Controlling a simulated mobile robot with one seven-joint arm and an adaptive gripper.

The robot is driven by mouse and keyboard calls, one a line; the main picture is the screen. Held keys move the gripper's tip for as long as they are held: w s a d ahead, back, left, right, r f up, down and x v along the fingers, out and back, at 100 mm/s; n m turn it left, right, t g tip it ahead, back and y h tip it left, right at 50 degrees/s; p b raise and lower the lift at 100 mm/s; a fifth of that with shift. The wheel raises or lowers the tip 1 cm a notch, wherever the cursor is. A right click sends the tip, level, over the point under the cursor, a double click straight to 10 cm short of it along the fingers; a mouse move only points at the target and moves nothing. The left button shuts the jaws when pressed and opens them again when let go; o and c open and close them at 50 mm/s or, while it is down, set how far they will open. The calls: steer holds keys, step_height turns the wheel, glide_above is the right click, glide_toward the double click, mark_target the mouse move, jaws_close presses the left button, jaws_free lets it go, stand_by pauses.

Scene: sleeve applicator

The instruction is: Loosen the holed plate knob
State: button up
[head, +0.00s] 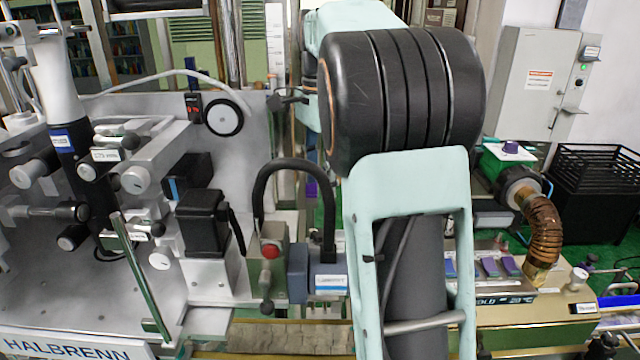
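I cannot make out for certain which part is the holed plate knob. Several knobs show on the machine at the left: a grey knob (135,180) on the upper slide block, a pale knob (160,260) lower down, and a small black knob (267,308) under the red-topped valve block. A black disc with a white centre (223,117) sits on the upright metal plate (262,140). My gripper is not in view. My own mint and black arm fills the middle right and runs out of the bottom edge, hiding what is behind it.
A black motor (202,222) and a blue-grey motor (318,280) with a black cable loop stand left of my arm. A tilted metal rod (140,278) rises at the front left. At the right are a brown ribbed hose (545,240), a grey cabinet (538,85) and a black crate (597,165).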

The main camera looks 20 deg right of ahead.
mark_target(318, 233)
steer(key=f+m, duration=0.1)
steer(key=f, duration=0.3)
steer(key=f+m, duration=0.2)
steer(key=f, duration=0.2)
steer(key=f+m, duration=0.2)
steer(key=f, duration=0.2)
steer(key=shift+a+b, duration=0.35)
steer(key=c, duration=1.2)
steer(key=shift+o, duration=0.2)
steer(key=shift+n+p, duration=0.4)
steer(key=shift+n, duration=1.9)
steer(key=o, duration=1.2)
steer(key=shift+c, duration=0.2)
